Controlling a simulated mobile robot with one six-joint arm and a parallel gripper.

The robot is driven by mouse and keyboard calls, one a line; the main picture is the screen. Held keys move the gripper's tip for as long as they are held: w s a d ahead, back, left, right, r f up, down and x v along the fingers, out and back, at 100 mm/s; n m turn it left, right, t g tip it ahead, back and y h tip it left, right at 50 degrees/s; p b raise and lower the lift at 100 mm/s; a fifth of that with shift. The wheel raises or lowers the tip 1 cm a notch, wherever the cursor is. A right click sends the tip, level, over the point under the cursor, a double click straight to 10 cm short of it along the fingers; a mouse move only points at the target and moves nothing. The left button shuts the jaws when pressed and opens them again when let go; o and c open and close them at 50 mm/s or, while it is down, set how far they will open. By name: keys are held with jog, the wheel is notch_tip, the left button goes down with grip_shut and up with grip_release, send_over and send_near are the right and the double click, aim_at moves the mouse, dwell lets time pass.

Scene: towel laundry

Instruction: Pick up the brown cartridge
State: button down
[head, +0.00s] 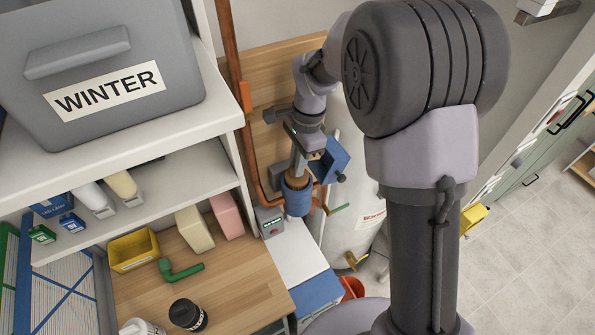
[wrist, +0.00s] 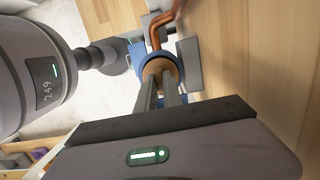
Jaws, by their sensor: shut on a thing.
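The brown cartridge (head: 298,182) shows as a brown band just above a blue cylindrical housing (head: 297,200) in the head view. Its lower part is hidden inside or behind the blue housing. My gripper (head: 297,172) reaches down from above and is shut on the cartridge's top. In the wrist view the brown cartridge (wrist: 158,70) sits between my fingertips (wrist: 161,84), with a blue rim (wrist: 138,50) around its far side.
A blue box-like part (head: 331,160) is close right of my gripper. Copper pipe (head: 256,175) runs along the wooden panel to the left. A white tank (head: 362,215) stands behind. A shelf with a grey WINTER bin (head: 105,95) and a wooden counter (head: 235,290) are at left.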

notch_tip(320, 180, up, 16)
jog(key=p, duration=0.2)
jog(key=shift+r, duration=0.15)
jog(key=shift+s, duration=0.1)
jog(key=s+d+f+b, duration=0.1)
jog(key=s+d+b, duration=0.2)
jog(key=s, duration=0.6)
jog(key=shift+d+b, duration=0.4)
jog(key=shift+b, duration=0.05)
dwell(0.5)
